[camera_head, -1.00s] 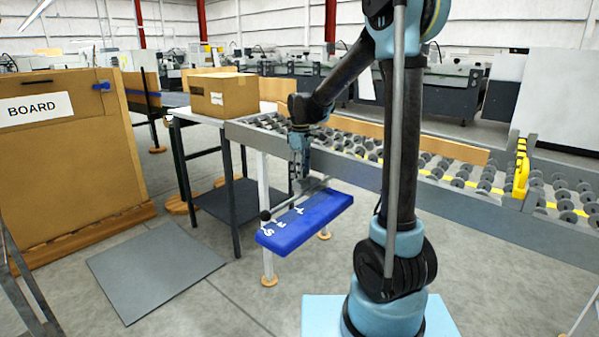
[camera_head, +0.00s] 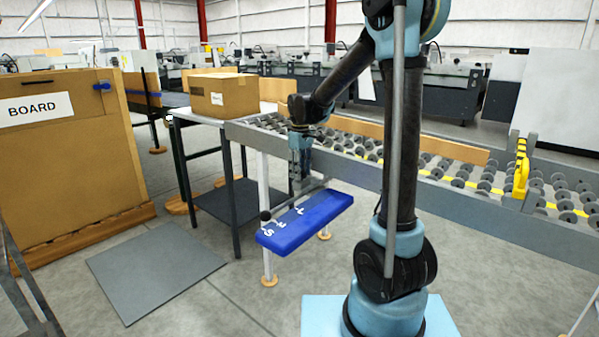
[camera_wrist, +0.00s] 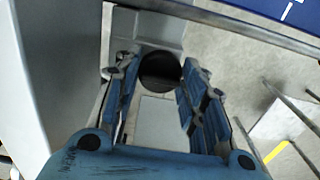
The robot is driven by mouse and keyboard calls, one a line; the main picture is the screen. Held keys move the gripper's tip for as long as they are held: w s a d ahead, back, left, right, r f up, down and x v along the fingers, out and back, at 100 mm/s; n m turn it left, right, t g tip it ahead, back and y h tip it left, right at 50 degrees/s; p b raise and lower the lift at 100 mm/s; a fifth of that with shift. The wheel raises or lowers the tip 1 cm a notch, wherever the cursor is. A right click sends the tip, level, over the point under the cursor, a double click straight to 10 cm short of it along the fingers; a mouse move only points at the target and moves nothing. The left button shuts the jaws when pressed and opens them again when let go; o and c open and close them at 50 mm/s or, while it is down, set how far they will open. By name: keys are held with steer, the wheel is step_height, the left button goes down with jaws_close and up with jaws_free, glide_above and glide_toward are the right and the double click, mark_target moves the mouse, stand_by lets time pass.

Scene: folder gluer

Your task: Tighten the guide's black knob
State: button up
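The guide's black knob (camera_wrist: 160,70) is a dark round disc on a grey block in the wrist view. My gripper (camera_wrist: 160,78) has its two blue-padded fingers on either side of it, apart, with a narrow gap at each side. I cannot tell whether the fingertips touch the knob. In the head view my gripper (camera_head: 299,183) points down beside the blue scale plate (camera_head: 325,213), and it hides the knob there. The plate carries white size letters and marks.
The roller conveyor (camera_head: 440,190) runs behind the plate, with a grey side rail and yellow strips. A cardboard box (camera_head: 232,97) rests on a table at left. A BOARD stack (camera_head: 70,170) stands far left. The floor in front is clear, with a grey mat (camera_head: 155,270).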

steer(key=o, duration=0.5)
steer(key=shift+w, duration=0.25)
steer(key=shift+c, duration=0.2)
steer(key=shift+s, duration=0.1)
step_height(320, 180, up, 12)
steer(key=shift+f, duration=0.1)
